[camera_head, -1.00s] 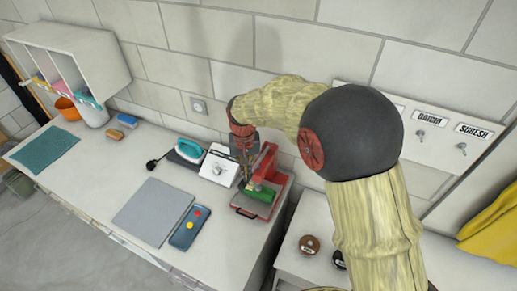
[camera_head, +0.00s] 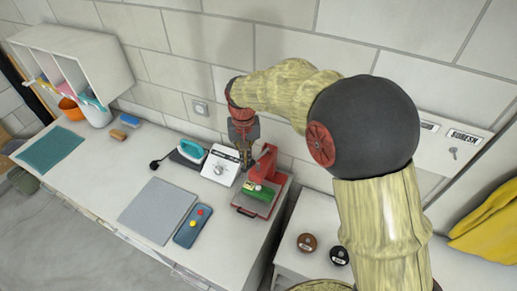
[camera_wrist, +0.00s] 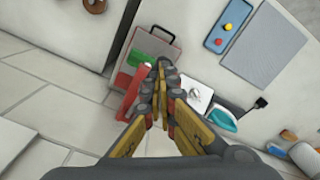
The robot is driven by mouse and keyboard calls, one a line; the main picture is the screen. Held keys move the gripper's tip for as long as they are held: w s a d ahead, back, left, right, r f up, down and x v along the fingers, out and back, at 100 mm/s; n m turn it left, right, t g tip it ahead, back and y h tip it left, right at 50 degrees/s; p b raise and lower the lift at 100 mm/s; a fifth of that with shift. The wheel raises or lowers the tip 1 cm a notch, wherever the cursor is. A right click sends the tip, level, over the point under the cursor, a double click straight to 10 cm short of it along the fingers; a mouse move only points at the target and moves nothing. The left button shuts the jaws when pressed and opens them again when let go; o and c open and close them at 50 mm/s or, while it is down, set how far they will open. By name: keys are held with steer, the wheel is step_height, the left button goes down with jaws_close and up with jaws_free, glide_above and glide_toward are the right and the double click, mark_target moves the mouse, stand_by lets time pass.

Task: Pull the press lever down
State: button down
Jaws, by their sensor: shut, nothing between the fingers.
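The red press (camera_head: 266,165) stands near the right end of the counter, with a green part (camera_head: 258,190) on its base. In the wrist view its red upright (camera_wrist: 131,95) and green part (camera_wrist: 138,58) lie left of my fingers. My gripper (camera_head: 246,168) points down, shut and empty, just left of the red upright. In the wrist view its fingertips (camera_wrist: 161,68) overlap the edge of the press base; I cannot tell whether they touch it.
A white box with a dial (camera_head: 220,166) stands close left of the press. The wall is close behind; the counter's right edge is near the press.

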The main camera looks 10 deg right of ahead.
step_height(320, 180, up, 8)
steer(key=p, duration=0.4)
stand_by(0.3)
steer(key=shift+r, duration=0.1)
stand_by(0.3)
steer(key=s+d+f+t+b, duration=0.2)
steer(key=s+d+f+b, duration=0.2)
steer(key=s+b, duration=0.4)
steer(key=s+d+f+t+b, duration=0.1)
steer(key=s+d+f+b, duration=0.4)
steer(key=s+b, duration=0.4)
steer(key=s+d+f+t+b, duration=0.2)
steer(key=s+d+f+b, duration=0.3)
steer(key=s+b, duration=0.4)
steer(key=shift+s+f+n+t+b, duration=0.15)
steer(key=shift+f+n+t+b, duration=0.2)
steer(key=shift+b, duration=0.35)
steer(key=c, duration=2.6)
jaws_free()
steer(key=shift+r, duration=0.1)
